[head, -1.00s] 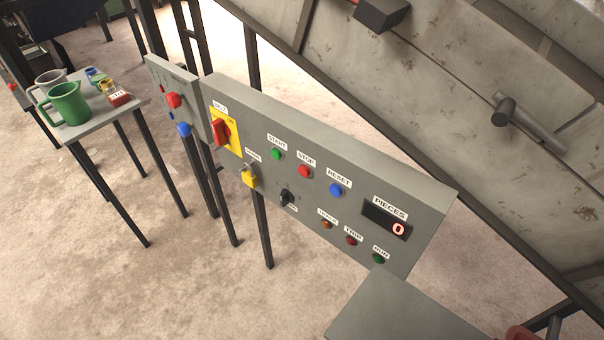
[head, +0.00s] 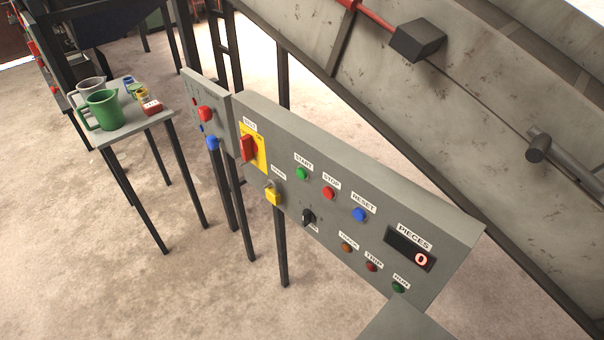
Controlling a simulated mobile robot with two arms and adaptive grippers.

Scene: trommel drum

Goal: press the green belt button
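The green button (head: 302,173) under the START label sits on the sloping grey control panel (head: 440,215), in the upper row. A red STOP button (head: 328,193) and a blue RESET button (head: 359,214) are to its right. A red rotary switch on a yellow plate (head: 252,147), with a label I cannot read surely, is at the panel's left. A green RUN lamp (head: 398,287) is at the lower right. The PIECES display (head: 410,250) reads 0. Neither of my grippers shows in the head view.
A small table (head: 140,124) with a green jug (head: 104,110), a grey jug and small items stands at left. A smaller panel (head: 215,118) with red and blue buttons adjoins the main panel. A sloping conveyor frame (head: 400,100) rises behind. Open floor lies in front.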

